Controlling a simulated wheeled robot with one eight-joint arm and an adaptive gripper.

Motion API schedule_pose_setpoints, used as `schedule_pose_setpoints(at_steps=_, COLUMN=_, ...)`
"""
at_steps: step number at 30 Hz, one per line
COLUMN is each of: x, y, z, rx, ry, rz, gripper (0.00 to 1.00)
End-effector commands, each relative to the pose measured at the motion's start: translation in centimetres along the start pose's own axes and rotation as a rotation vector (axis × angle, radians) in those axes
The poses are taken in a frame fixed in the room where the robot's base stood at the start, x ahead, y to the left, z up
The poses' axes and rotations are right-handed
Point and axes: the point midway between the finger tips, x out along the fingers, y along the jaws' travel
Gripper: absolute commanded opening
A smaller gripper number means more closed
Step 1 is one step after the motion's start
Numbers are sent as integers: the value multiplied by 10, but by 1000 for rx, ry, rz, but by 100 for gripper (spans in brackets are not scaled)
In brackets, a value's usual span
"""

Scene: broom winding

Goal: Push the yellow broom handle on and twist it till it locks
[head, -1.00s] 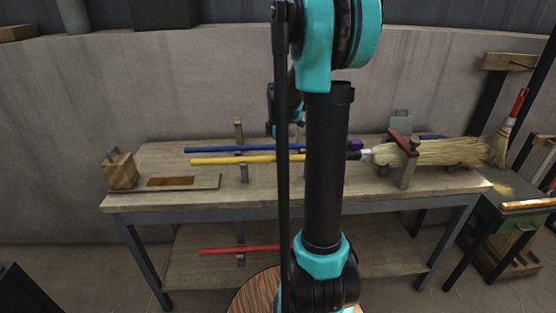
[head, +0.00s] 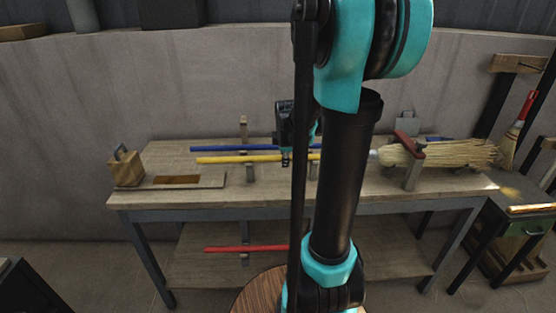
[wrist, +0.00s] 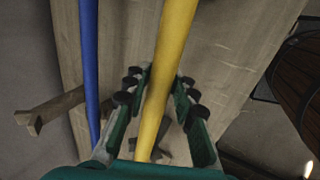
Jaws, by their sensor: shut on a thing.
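The yellow broom handle (head: 225,159) lies level across supports above the workbench. In the wrist view the yellow handle (wrist: 172,50) runs between the fingers of my gripper (wrist: 162,84). In the head view my gripper (head: 287,160) comes down onto the handle and is shut on it, left of my arm. The straw broom head (head: 455,153) lies at the right with its bristles to the right, in a clamp with a red top (head: 408,143).
A blue handle (head: 230,149) lies parallel behind the yellow one; it is close on the left in the wrist view (wrist: 89,60). A red handle (head: 240,249) is on the lower shelf. A wooden block (head: 127,171) stands at the bench's left end. A small broom hangs at the right.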

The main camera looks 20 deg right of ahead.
Motion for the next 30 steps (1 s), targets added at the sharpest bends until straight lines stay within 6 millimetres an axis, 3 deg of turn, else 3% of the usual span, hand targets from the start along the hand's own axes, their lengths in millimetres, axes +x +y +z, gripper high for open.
schedule_pose_setpoints(at_steps=4, x=0, y=-2, z=3, rx=0, ry=-7, rz=90, gripper=0)
schedule_pose_setpoints(at_steps=14, x=0, y=-2, z=4, rx=0, ry=-7, rz=119, gripper=0)
schedule_pose_setpoints(at_steps=23, x=0, y=-2, z=4, rx=0, ry=-7, rz=344, gripper=0)
schedule_pose_setpoints(at_steps=30, x=0, y=-2, z=4, rx=1, ry=-7, rz=360, gripper=0)
